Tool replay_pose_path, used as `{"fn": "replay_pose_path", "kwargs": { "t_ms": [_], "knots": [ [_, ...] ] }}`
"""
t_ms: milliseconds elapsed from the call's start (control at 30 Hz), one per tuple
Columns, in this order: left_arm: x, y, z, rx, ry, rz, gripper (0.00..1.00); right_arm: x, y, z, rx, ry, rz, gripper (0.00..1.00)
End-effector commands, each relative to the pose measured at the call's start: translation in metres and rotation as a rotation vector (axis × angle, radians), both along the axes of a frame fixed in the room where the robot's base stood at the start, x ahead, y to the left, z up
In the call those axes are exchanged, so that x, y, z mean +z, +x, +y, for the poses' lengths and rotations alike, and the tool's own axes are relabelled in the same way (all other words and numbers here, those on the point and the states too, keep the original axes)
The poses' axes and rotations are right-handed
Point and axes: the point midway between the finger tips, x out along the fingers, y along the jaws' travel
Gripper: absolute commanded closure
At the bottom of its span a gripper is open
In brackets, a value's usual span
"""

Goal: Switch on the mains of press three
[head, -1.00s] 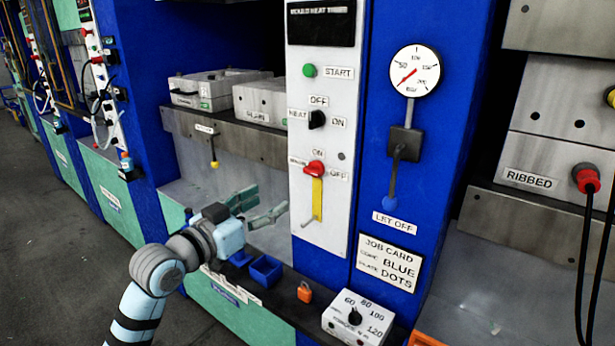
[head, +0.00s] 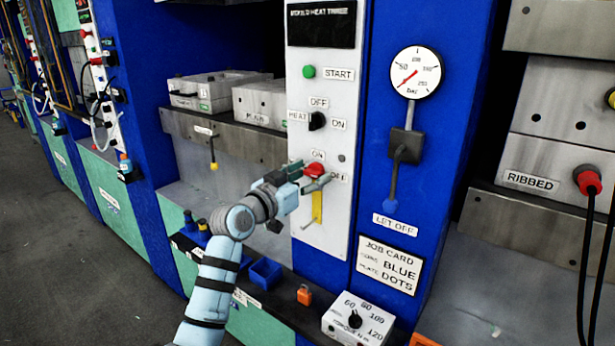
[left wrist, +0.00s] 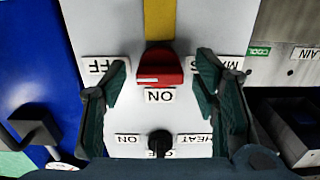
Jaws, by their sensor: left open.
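The red mains switch (head: 314,169) sits on the white panel (head: 300,222) headed "MOULD HEAT THREE", with ON above it and OFF to its right. My left gripper (head: 304,180) is at the switch, open, partly covering the OFF label. In the left wrist view the panel appears upside down. There the red switch (left wrist: 160,68) lies between the open fingers of the left gripper (left wrist: 162,78), with visible gaps on both sides. The switch looks wider across than tall. Its exact pointing direction is hard to tell. My right gripper is not in view.
A black heat knob (head: 317,120) and green start button (head: 309,71) are above the switch; a yellow strip (head: 317,207) is below. A blue bin (head: 265,272) and orange padlock (head: 304,295) are on the ledge.

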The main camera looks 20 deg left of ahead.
Motion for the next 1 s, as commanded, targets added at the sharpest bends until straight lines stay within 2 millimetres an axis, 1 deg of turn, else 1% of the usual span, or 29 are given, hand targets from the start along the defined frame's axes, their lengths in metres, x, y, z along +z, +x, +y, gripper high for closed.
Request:
{"fn": "replay_pose_path", "kwargs": {
  "t_ms": [33, 300, 500, 667, 867, 1000],
  "knots": [
    [0.0, 0.0, 0.0, 0.0, 0.0, 0.0, 0.5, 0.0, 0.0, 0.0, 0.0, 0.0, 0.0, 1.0],
    [0.0, 0.0, 0.0, 0.001, -0.001, 0.001, 0.93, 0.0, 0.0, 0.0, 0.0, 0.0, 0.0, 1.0],
    [0.0, 0.0, 0.0, 0.001, -0.009, 0.005, 0.93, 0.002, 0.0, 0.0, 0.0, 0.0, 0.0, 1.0],
    [0.001, 0.0, 0.0, 0.001, -0.044, 0.019, 0.93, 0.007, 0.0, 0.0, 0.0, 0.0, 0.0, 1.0],
    [0.002, 0.0, 0.0, 0.001, -0.144, 0.06, 0.93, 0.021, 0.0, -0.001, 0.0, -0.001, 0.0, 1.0],
    [0.003, 0.0, 0.0, 0.001, -0.247, 0.102, 0.93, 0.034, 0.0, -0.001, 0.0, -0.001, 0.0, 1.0]
  ]
}}
